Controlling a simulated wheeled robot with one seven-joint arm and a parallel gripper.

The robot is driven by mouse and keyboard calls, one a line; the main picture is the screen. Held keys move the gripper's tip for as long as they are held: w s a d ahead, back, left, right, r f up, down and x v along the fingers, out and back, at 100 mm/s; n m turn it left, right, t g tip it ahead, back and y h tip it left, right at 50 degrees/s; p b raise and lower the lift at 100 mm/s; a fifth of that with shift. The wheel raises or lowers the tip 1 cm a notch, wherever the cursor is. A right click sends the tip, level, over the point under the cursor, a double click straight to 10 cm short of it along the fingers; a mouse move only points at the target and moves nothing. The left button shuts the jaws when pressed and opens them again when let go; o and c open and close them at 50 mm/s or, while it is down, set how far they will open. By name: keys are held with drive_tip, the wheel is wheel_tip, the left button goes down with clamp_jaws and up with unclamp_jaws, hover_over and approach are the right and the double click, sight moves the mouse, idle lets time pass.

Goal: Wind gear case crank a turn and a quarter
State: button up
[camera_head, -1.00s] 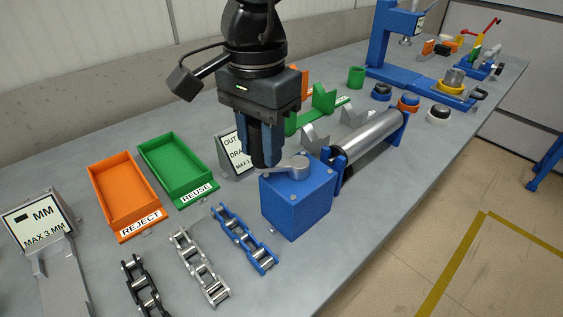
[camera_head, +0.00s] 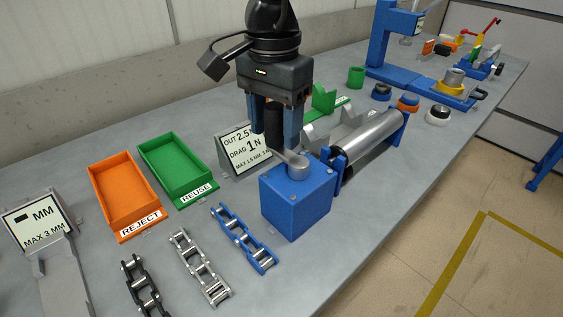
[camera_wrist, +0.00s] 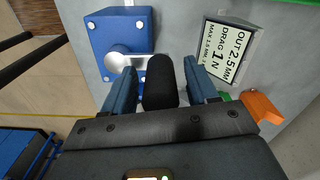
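The gear case is a blue box (camera_head: 297,203) at the bench's front edge. On its top is a grey metal crank arm (camera_head: 290,158) on a round hub, pointing up and left in the head view; it also shows in the wrist view (camera_wrist: 130,61). A black upright crank handle (camera_head: 274,128) stands at the arm's outer end. My gripper (camera_head: 274,145) points down with its blue fingers on either side of the handle. In the wrist view, narrow gaps show between the handle (camera_wrist: 160,85) and both fingers, so it is around the handle rather than clamped.
A metal roller (camera_head: 373,138) lies right of the case. A sign (camera_head: 243,150) stands behind it. Green (camera_head: 178,172) and orange (camera_head: 125,195) trays are to the left. Several chain pieces (camera_head: 243,237) lie in front of the trays.

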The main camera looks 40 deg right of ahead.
drive_tip(key=shift+o, duration=0.7)
drive_tip(key=shift+r+p, duration=1.5)
drive_tip(key=shift+r, duration=2.05)
